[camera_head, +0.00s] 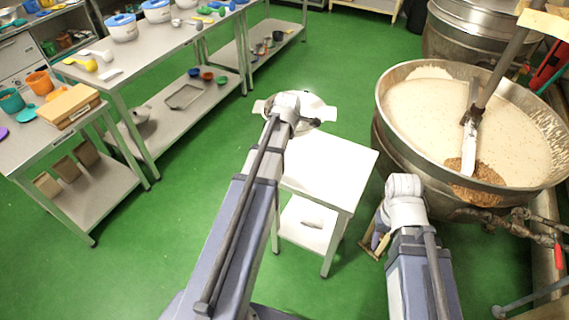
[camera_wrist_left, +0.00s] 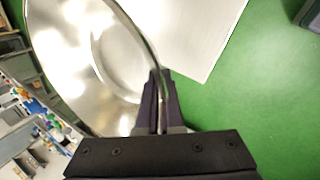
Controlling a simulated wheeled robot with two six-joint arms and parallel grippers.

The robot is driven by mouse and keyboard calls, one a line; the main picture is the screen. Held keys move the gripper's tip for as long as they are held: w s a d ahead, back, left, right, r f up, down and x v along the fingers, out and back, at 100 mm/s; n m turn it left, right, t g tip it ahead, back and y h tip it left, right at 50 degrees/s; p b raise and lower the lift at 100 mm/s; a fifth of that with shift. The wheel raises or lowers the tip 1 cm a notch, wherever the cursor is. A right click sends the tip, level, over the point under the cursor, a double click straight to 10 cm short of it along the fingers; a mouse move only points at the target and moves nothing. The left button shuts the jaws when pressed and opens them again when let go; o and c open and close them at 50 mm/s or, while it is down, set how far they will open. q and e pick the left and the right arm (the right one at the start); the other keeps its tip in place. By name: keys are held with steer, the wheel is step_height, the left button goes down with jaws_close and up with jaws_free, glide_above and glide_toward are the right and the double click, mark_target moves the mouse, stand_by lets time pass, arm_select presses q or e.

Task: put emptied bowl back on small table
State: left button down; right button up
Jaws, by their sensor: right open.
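The emptied bowl (camera_wrist_left: 85,50) is shiny metal, large and tilted in the left wrist view. My left gripper (camera_wrist_left: 160,88) is shut on its rim. In the head view the bowl (camera_head: 314,103) shows partly behind my left wrist, at the far edge of the small table. The small table (camera_head: 335,165) is white with a bare visible top and a lower shelf; it also shows in the left wrist view (camera_wrist_left: 195,30). I cannot tell whether the bowl touches it. My right gripper (camera_head: 377,238) is open and low, between the small table and the kettle.
A large kettle (camera_head: 385,110) of pale nougat with a stirring arm (camera_head: 470,130) stands at the right. Long metal tables (camera_head: 135,70) with tubs and scoops stand at the left. Green floor (camera_head: 190,190) lies clear between.

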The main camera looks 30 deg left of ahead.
arm_select(q)
steer(key=w+d+f+m+h+b, duration=0.2)
steer(key=w+d+f+m+b, duration=0.15)
steer(key=d+f+b, duration=0.5)
steer(key=f+b, duration=0.6)
steer(key=s+f+b, duration=0.1)
steer(key=f+b, duration=0.2)
steer(key=shift+d+f, duration=0.1)
arm_select(e)
step_height(320, 180, down, 18)
steer(key=a, duration=0.1)
arm_select(q)
steer(key=shift+f, duration=0.1)
arm_select(e)
steer(key=shift+s, duration=0.1)
arm_select(q)
steer(key=shift+f+b, duration=0.15)
steer(key=shift+b, duration=0.2)
steer(key=c, duration=1.1)
jaws_free()
steer(key=shift+o, duration=0.2)
